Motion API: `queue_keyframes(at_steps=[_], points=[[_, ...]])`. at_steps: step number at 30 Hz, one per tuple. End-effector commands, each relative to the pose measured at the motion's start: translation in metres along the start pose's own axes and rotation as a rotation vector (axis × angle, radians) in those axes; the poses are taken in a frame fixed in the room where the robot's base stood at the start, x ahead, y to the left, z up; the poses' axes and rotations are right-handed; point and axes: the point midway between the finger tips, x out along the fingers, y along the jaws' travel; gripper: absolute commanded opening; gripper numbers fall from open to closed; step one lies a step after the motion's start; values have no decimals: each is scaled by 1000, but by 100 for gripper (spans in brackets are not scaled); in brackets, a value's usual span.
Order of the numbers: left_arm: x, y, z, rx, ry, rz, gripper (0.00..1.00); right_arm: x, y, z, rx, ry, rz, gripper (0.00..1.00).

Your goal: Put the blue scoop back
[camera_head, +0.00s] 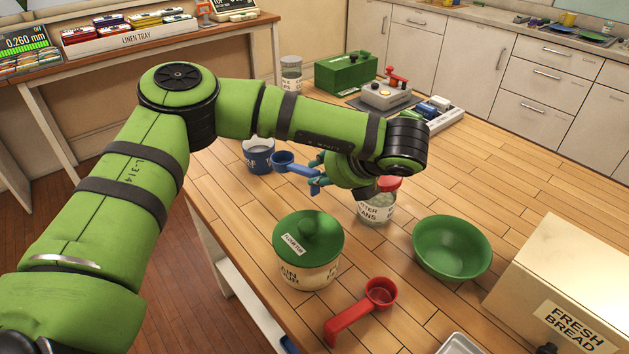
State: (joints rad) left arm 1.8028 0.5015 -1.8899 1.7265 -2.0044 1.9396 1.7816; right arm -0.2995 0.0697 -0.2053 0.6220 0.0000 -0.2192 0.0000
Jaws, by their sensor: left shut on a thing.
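The blue scoop (284,160) is held above the wooden table, its round cup to the left and its handle running right to my left gripper. My left gripper (317,179) is shut on the handle; the forearm above hides part of the fingers. The scoop's cup is just right of a blue labelled container (260,157), near its rim; I cannot tell if they touch. My right gripper is not in view.
A labelled can (376,208) with something red at its top stands under my wrist. A green-lidded jar (308,250), red scoop (366,308), green bowl (451,248) and bread box (563,290) stand in front. Behind are a green box (346,72) and grey device (387,93).

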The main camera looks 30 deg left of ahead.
Motion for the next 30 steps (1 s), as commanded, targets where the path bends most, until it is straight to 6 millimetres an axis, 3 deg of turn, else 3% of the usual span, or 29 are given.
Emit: queue_keyframes(at_steps=[3,8,17,29,30], points=[[18,0,7,-2,0,0,0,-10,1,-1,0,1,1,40],[29,-2,8,0,-1,-2,0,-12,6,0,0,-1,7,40],[53,-15,-16,1,-1,1,0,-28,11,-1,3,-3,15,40],[58,-19,-21,-2,-1,-1,0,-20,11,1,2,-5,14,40],[58,-19,-21,-2,-1,-2,29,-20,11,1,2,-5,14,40]])
